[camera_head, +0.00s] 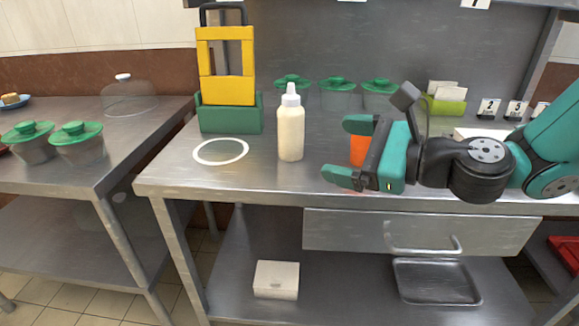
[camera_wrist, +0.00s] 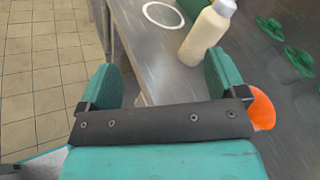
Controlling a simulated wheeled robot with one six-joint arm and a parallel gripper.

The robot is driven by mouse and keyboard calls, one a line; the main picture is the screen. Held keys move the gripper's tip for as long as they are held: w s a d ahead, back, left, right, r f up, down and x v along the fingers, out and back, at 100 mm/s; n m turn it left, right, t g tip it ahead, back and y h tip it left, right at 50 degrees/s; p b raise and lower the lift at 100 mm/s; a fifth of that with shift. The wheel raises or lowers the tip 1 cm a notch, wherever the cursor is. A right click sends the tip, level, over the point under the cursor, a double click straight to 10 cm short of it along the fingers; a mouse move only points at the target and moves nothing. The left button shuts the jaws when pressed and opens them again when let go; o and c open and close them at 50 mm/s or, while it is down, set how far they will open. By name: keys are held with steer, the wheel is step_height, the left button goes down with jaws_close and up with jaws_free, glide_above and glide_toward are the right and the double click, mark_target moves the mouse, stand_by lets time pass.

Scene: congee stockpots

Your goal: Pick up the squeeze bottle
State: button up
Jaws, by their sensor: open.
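The squeeze bottle (camera_head: 291,128) is cream-coloured with a white nozzle. It stands upright on the metal table. It also shows in the wrist view (camera_wrist: 206,36), beyond the fingertips and towards the right finger. My gripper (camera_head: 350,151) is to the right of the bottle in the head view, with its fingers pointing left towards it and a gap between. The gripper is open and empty; in the wrist view its two green fingers (camera_wrist: 163,85) stand wide apart.
An orange object (camera_head: 358,150) is partly hidden behind my gripper and shows beside the right finger in the wrist view. A white ring (camera_head: 221,161) marks the table left of the bottle. A green holder with a yellow frame (camera_head: 229,119) and lidded green containers (camera_head: 337,92) stand behind.

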mark_target(301, 130)
steer(key=w+d+f+m+t, duration=0.1)
steer(key=m, duration=0.1)
steer(key=w+d+f+m+t+b, duration=0.1)
steer(key=w+m, duration=0.1)
steer(key=m, duration=0.1)
steer(key=w+d+f+m+t+h, duration=0.1)
steer(key=w+f+m+t, duration=0.1)
steer(key=m, duration=0.1)
steer(key=shift+d, duration=0.15)
steer(key=p+x, duration=0.5)
steer(key=x, duration=0.5)
steer(key=shift+w, duration=0.15)
steer(key=shift+p+x, duration=0.95)
steer(key=shift+x, duration=2.45)
steer(key=shift+w, duration=0.1)
steer(key=c, duration=0.8)
